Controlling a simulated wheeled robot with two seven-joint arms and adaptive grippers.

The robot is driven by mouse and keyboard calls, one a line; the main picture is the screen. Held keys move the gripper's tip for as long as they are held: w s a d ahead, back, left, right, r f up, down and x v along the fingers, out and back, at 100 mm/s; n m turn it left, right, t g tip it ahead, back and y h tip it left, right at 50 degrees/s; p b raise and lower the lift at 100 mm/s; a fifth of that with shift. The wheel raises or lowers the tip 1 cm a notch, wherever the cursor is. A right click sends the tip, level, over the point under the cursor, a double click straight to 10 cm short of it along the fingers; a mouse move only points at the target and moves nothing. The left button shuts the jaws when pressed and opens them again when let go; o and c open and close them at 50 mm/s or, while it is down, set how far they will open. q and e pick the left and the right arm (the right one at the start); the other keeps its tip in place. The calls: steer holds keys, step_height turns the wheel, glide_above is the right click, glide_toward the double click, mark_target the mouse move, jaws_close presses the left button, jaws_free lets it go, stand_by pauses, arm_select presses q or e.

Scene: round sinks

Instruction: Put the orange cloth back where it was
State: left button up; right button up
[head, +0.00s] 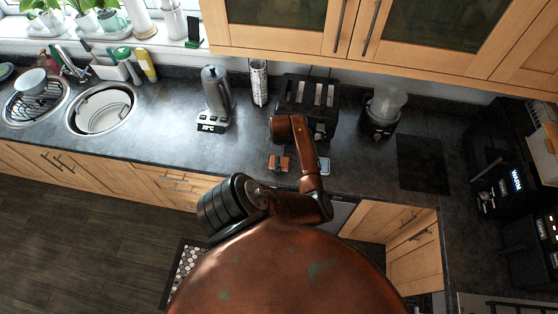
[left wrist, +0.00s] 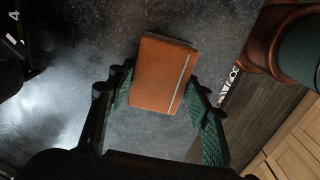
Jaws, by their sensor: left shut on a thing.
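The orange cloth (left wrist: 163,75) is a flat, folded brown-orange rectangle with a pale stripe near its right edge in the left wrist view. My left gripper (left wrist: 158,96) has a green-padded finger on either side of it and is shut on it. In the head view a small orange patch (head: 280,163) shows on or just over the front of the dark counter, left of my copper arm. The fingers cannot be made out there. Whether the cloth touches the counter is unclear. My right gripper is in neither view.
Round sinks (head: 102,108) are at left. Wall cabinets (head: 290,30) hang above.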

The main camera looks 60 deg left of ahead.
arm_select(q)
steer(key=shift+f, duration=0.1)
steer(key=o, duration=1.5)
steer(key=shift+o, duration=0.2)
step_height(320, 180, up, 12)
steer(key=b, duration=0.2)
